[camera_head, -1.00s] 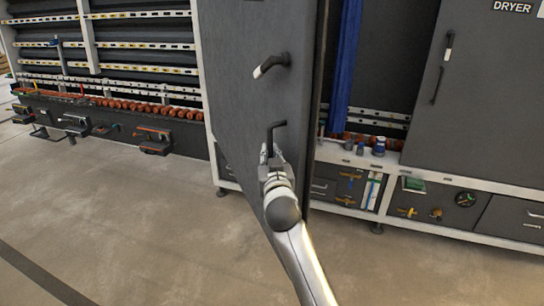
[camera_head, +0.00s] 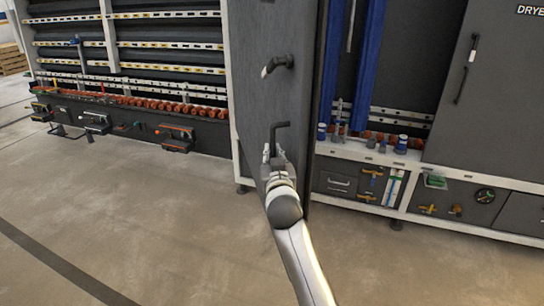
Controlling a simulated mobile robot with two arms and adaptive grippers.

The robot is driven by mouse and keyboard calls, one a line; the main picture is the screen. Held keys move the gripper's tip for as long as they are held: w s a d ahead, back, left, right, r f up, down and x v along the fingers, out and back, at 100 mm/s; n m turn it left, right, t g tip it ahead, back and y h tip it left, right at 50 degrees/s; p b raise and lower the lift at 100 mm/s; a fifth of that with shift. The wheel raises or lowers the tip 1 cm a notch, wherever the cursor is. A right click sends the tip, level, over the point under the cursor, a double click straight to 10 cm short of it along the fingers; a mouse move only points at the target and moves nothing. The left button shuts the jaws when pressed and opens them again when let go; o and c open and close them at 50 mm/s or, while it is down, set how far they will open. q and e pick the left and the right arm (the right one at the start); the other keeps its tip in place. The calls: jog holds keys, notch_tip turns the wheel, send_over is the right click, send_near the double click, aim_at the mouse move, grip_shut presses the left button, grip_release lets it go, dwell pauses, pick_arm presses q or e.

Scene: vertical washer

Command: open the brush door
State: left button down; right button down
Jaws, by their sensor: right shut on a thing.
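The brush door (camera_head: 265,103) is a tall dark grey panel in the middle of the head view, swung out from the machine. It carries an upper black handle with a pale end (camera_head: 276,65) and a lower black bent handle (camera_head: 275,134). My right gripper (camera_head: 272,156) is at the lower handle and shut on it; the fingers partly hide the handle's lower end. My left gripper is not in view.
Right of the door, the open bay shows blue vertical strips (camera_head: 366,65) and a white ledge with small fittings (camera_head: 345,151). A closed dryer door (camera_head: 473,100) stands further right. Open racks (camera_head: 165,60) stand at the left. The concrete floor (camera_head: 150,215) in front is clear.

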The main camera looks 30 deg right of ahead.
jog(key=shift+r, duration=0.25)
jog(key=c, duration=1.8)
grip_release()
jog(key=o, duration=0.3)
jog(key=shift+w+f, duration=0.15)
jog(key=shift+f, duration=0.05)
jog(key=shift+o, duration=0.2)
jog(key=v, duration=1.2)
